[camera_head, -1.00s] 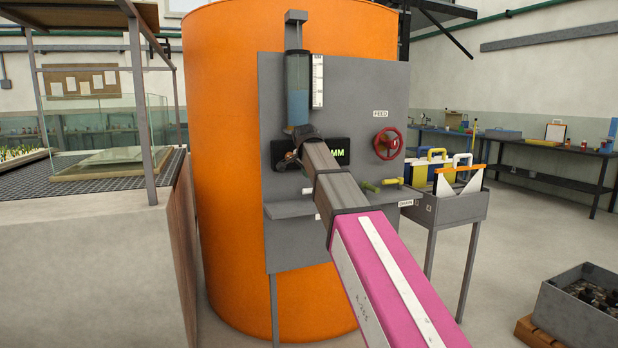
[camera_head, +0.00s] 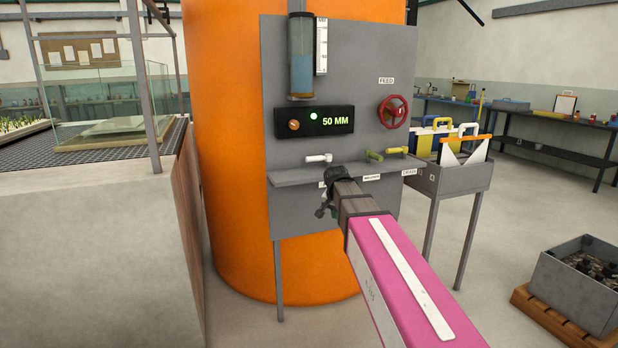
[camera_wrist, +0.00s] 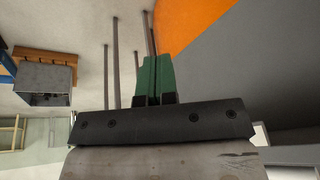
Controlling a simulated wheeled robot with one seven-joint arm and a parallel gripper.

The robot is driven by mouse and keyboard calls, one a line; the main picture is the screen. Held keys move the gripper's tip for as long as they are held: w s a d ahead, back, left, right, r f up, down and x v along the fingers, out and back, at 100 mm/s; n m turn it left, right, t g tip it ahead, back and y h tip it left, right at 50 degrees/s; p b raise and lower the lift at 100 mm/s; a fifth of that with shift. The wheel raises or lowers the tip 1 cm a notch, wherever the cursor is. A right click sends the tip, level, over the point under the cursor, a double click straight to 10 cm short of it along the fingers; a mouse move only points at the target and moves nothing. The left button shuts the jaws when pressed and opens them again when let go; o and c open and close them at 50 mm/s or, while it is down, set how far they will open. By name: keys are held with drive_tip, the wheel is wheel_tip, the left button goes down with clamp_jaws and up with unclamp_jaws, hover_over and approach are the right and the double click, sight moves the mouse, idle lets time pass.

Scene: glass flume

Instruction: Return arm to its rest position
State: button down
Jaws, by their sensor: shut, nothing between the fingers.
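My gripper (camera_head: 326,202) is at the end of my pink and grey arm, low in front of the grey panel (camera_head: 345,230). It is below the panel's ledge in the picture, and the arm hides part of that ledge. In the wrist view its green fingers (camera_wrist: 154,80) are together with nothing between them. The display box (camera_head: 315,121) is uncovered and reads 50 MM with a green light lit.
A grey bin stand (camera_head: 450,180) is to the right. A grey crate (camera_head: 580,285) sits on a pallet. The floor between is clear.

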drive_tip(key=s+d+f+n+g, duration=0.2)
drive_tip(key=s+d+f+n, duration=0.1)
drive_tip(key=s+f, duration=0.8)
drive_tip(key=s+d+f+n+g, duration=0.1)
drive_tip(key=s+d+f, duration=0.4)
drive_tip(key=s+f, duration=0.6)
drive_tip(key=shift+d+f+n+g+y, duration=0.4)
drive_tip(key=shift+n, duration=0.5)
